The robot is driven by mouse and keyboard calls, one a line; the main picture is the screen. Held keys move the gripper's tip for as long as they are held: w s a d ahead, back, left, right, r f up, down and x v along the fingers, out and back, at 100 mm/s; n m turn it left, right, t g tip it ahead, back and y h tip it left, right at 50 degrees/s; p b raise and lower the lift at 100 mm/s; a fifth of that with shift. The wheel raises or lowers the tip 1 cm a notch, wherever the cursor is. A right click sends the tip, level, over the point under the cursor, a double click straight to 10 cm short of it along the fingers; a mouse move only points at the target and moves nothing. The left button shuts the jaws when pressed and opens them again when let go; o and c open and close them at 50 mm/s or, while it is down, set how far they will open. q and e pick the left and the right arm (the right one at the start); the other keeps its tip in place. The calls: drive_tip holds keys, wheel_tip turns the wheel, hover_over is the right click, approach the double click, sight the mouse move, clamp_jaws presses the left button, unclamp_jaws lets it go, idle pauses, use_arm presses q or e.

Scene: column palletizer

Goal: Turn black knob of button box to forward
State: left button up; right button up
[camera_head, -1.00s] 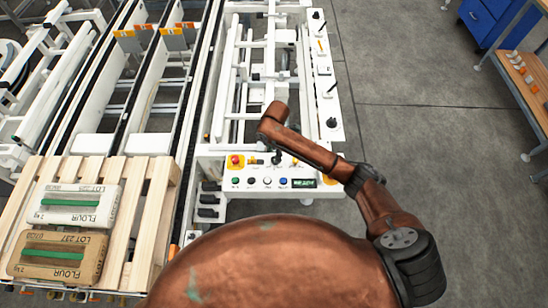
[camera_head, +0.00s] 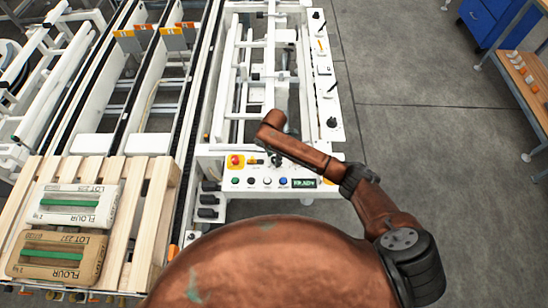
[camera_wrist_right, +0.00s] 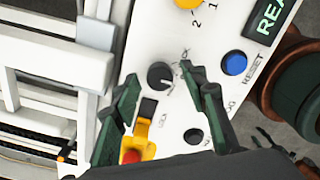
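The button box (camera_head: 221,171) is a white panel at the near end of the white conveyor frame. In the right wrist view, the black knob (camera_wrist_right: 160,75) shows with a light mark on its lower right side. My right gripper (camera_wrist_right: 158,76) is open, with one dark green finger on each side of the knob; I cannot tell whether either finger touches it. In the head view, my right gripper (camera_head: 276,157) hangs over the panel's upper row and largely hides the knob.
The panel carries a red button (camera_head: 235,161) on yellow, a blue reset button (camera_wrist_right: 234,63), a yellow knob (camera_wrist_right: 187,3) and a lit READY display (camera_head: 303,183). A pallet (camera_head: 152,207) with flour bags stands at left.

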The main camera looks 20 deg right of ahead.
clamp_jaws()
drive_tip(key=shift+r+m+p, duration=0.25)
drive_tip(key=shift+m+p, duration=0.45)
drive_tip(key=shift+p, duration=0.4)
drive_tip(key=m+p, duration=0.3)
drive_tip(key=shift+f+m+p, duration=0.15)
drive_tip(key=shift+m+p, duration=1.6)
drive_tip(key=shift+m, duration=0.55)
drive_tip(key=shift+w, duration=0.1)
unclamp_jaws()
